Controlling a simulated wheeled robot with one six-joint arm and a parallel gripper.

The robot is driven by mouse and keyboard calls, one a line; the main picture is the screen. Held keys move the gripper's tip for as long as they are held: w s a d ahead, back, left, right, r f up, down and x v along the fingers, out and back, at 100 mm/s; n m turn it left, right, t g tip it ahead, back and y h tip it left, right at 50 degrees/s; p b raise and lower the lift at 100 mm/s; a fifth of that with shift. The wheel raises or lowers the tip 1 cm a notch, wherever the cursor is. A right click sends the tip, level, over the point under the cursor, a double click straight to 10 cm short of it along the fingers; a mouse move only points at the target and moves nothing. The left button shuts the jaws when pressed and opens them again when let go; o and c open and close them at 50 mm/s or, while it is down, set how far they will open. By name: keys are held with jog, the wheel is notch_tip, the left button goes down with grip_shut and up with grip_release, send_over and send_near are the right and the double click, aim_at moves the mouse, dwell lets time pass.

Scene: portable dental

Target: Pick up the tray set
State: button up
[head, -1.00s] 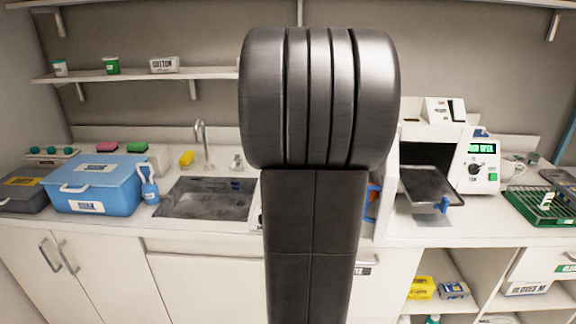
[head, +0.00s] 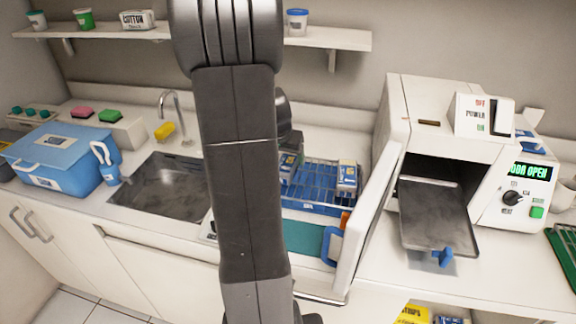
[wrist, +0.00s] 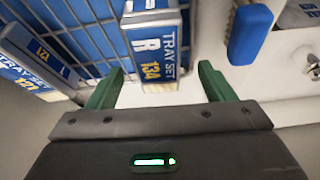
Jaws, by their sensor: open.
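A white and blue tray set box (wrist: 155,45) marked "TRAY SET R 134" stands in the wrist view, ahead of and between my gripper's (wrist: 162,72) green fingers. The fingers are open, and I see no grip on the box. A second tray set box (wrist: 35,65), marked 121, leans at the left, outside the fingers. A blue wire rack (wrist: 85,35) lies behind them. In the head view, the blue rack (head: 318,197) on the counter holds a box (head: 347,177) at its right end and another (head: 290,165) partly hidden by my arm. My gripper is hidden there.
A white sterilizer (head: 440,125) reading door open stands right of the rack, its door (head: 368,225) swung out beside the rack and a dark tray (head: 438,215) sticking out. A sink (head: 165,187) and blue case (head: 58,160) are left.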

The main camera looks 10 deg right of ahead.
jog(key=shift+x, duration=2.05)
jog(key=shift+s+d, duration=0.1)
jog(key=shift+d, duration=0.05)
jog(key=c, duration=1.2)
notch_tip(320, 180, up, 10)
jog(key=shift+r, duration=0.1)
notch_tip(320, 180, up, 15)
jog(key=p, duration=1)
send_over(287, 160)
jog(key=shift+d, duration=0.1)
